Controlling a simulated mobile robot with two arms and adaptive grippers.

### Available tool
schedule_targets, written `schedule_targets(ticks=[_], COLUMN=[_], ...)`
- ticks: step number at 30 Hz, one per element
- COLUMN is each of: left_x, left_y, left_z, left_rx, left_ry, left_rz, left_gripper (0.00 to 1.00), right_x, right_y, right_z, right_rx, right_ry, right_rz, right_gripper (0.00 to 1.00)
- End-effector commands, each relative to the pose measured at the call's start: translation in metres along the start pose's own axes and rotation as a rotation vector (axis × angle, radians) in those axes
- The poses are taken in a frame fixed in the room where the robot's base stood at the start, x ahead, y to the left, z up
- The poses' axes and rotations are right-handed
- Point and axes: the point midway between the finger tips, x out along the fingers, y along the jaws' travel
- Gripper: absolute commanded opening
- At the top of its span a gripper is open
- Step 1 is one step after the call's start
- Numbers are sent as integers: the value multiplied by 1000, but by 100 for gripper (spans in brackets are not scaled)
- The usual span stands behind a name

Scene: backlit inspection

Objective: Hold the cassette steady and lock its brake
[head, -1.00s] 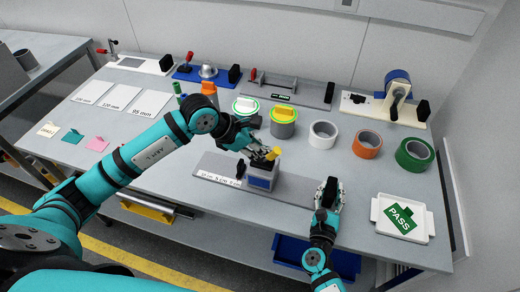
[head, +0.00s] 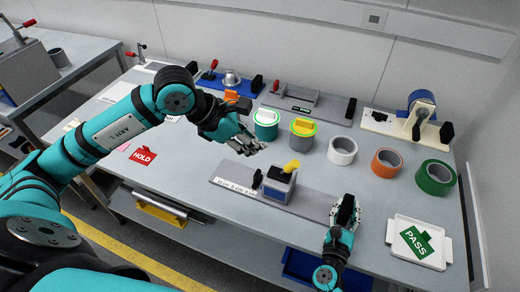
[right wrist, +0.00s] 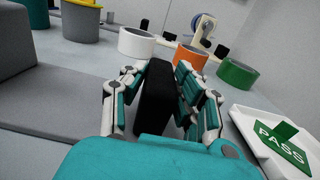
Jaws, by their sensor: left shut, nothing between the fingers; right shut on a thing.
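The cassette (head: 278,188), a grey and blue block with a black top, stands on a long grey base plate (head: 230,170). Its yellow lever (head: 292,166) leans up and to the right. A black post (head: 257,179) stands just left of the cassette. My left gripper (head: 258,148) is shut and empty, up and left of the lever and apart from it. My right gripper (head: 346,208) is at the plate's right end. The right wrist view shows its fingers closed around an upright black handle (right wrist: 156,97). Whether the lever is locked I cannot tell.
A white PASS tray (head: 432,261) is at the right. White (head: 342,150), orange (head: 386,162) and green (head: 436,177) rolls and two lidded pots (head: 302,138) stand behind the cassette. A red HOLD tag (head: 142,156) lies at the left.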

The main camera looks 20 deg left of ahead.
Motion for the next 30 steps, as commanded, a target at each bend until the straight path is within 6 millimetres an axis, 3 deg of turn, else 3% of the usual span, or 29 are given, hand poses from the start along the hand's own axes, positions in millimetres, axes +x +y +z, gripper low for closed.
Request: schedule_targets(ticks=[11, 12, 18, 26, 30], left_x=[-8, -8, -7, -7, -7], left_y=[-2, -2, -2, -2, -2], left_z=[2, 2, 2, 2, 2], left_rx=[1, 1, 1, 1, 1], left_ry=[0, 0, 0, 0, 0], left_rz=[-1, -1, -1, -1, -1], left_gripper=[0, 0, 0, 0, 0], right_x=[-2, -2, -1, -2, -14], right_y=[0, 0, 0, 0, 0], right_z=[-6, -6, -3, -1, -2], right_rx=[-1, -1, -1, 0, 0], right_ry=[12, 12, 6, 3, 4], right_rz=[2, 2, 1, 0, 0], right_gripper=[0, 33, 56, 56, 56])
